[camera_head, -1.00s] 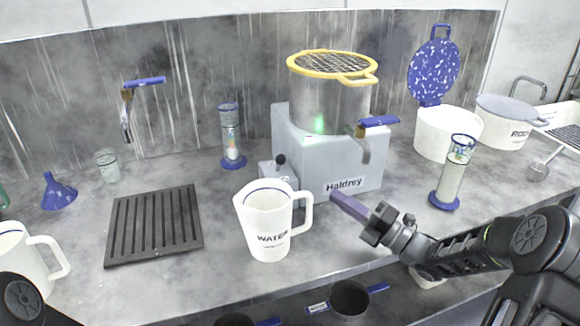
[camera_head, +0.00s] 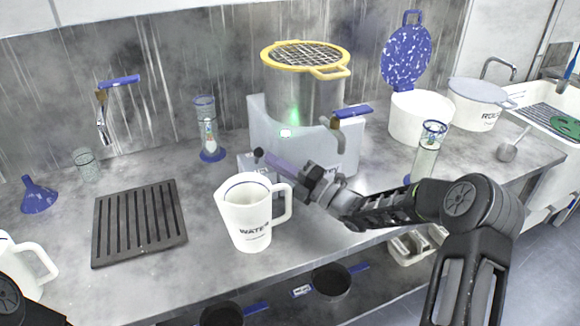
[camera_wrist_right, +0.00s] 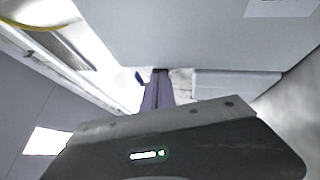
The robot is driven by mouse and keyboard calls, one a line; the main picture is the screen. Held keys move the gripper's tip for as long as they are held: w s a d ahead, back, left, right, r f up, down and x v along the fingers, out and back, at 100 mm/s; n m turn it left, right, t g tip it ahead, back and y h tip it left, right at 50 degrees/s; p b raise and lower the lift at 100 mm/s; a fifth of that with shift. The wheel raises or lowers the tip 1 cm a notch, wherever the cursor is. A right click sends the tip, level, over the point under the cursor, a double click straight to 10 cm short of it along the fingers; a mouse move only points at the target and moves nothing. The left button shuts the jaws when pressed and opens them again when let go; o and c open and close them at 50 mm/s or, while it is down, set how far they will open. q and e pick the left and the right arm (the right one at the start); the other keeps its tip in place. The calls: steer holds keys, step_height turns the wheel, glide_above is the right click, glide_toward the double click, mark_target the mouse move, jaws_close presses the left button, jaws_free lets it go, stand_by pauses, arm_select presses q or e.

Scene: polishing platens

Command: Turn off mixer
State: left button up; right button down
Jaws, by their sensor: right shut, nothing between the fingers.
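The mixer (camera_head: 350,160) is a grey-white housing with a clear cylinder (camera_head: 300,98) under a yellow mesh lid (camera_head: 305,56). A green light glows on its front. A small black knob (camera_head: 258,153) stands on a low box (camera_head: 246,162) at its left front. My right gripper (camera_head: 268,158) is shut and empty, with its long purple fingers pointing left and their tips right beside the knob. I cannot tell if they touch it. In the right wrist view the shut fingers (camera_wrist_right: 157,92) reach toward a pale housing. My left gripper is not in view.
A white WATER pitcher (camera_head: 246,215) stands close in front of the mixer, just below my right gripper. A black slotted rack (camera_head: 138,222) lies to the left. A blue-based glass cylinder (camera_head: 429,150) and a white bucket (camera_head: 408,122) stand at the right.

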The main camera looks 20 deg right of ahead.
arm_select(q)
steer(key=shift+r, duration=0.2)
arm_select(e)
steer(key=shift+w+a+r, duration=0.1)
steer(key=shift+w+a, duration=0.15)
steer(key=shift+w, duration=0.15)
steer(key=shift+r, duration=0.1)
steer(key=shift+w+r+m+g+h, duration=0.35)
steer(key=shift+m+g+h, duration=0.15)
steer(key=shift+h, duration=0.1)
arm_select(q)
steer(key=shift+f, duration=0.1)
arm_select(e)
steer(key=shift+s+f, duration=0.1)
